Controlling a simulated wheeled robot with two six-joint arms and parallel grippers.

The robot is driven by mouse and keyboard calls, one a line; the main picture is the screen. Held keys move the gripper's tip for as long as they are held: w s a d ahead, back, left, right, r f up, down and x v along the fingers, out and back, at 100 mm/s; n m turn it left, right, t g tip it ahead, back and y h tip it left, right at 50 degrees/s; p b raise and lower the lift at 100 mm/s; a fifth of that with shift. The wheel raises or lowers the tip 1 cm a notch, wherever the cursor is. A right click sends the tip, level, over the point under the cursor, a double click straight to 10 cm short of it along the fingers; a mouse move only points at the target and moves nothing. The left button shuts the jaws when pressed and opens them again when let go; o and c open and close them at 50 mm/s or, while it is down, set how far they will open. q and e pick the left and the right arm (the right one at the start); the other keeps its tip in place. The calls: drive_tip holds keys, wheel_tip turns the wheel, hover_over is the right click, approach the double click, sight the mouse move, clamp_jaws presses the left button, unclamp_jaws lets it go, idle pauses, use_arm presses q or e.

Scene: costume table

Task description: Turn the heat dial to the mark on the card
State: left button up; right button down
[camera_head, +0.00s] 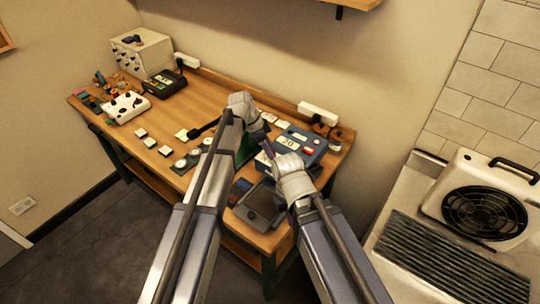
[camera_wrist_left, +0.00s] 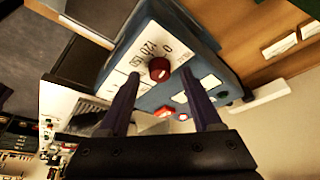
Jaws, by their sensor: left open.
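A blue box (camera_head: 313,142) stands toward the right end of the table. Its white panel (camera_head: 288,141) shows digits that look like 20, with a red button (camera_head: 308,150) beside it. In the left wrist view the box's face (camera_wrist_left: 140,50) carries a dark red round dial (camera_wrist_left: 159,69) with 0, 120 and 150 printed near it. My left gripper (camera_wrist_left: 160,76) is open, and the dial shows between its fingertips; contact cannot be told. In the head view my left gripper (camera_head: 265,136) is left of the box. My right gripper (camera_head: 270,150) is in front of it, jaws unclear. I cannot single out the mark card.
Several small pale cards and round pieces lie around the wooden table (camera_head: 165,115). A dark tray (camera_head: 258,205) is at the front right. A cream box (camera_head: 140,52) and a white device (camera_head: 127,106) stand at the left. A fan unit (camera_head: 490,200) is beyond the table, right.

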use_arm(q)
drive_tip(key=shift+d+f, duration=0.15)
drive_tip(key=shift+f, duration=0.2)
drive_tip(key=shift+r, duration=0.1)
clamp_jaws()
idle(0.3)
